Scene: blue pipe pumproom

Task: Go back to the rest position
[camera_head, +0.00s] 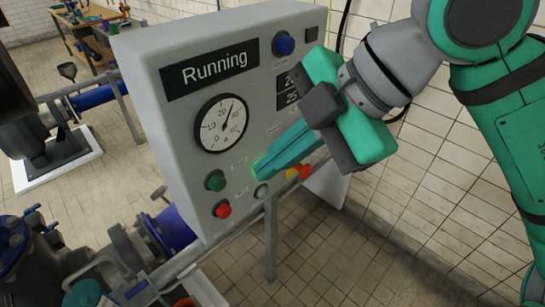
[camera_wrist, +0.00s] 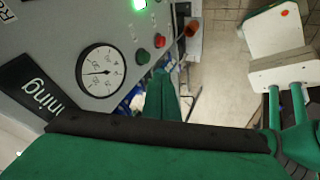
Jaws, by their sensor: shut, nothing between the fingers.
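My green gripper (camera_head: 262,170) is in front of the grey control panel (camera_head: 165,110) in the head view. Its fingers are shut together and empty, with the tips close to the lower middle of the panel face; I cannot tell whether they touch it. A green glow shows beside the tips. In the wrist view the closed fingers (camera_wrist: 160,95) point toward the panel's lower edge, with a lit green light (camera_wrist: 139,5) above them. The gripper body hides part of the panel's right side.
The panel carries a "Running" display (camera_head: 213,65), a dial gauge (camera_head: 221,123), a blue knob (camera_head: 284,44), a green button (camera_head: 215,181) and a red button (camera_head: 222,209). Blue pipes (camera_head: 172,228) run below left. A cluttered wooden table (camera_head: 85,35) stands behind. Tiled floor lies open at lower right.

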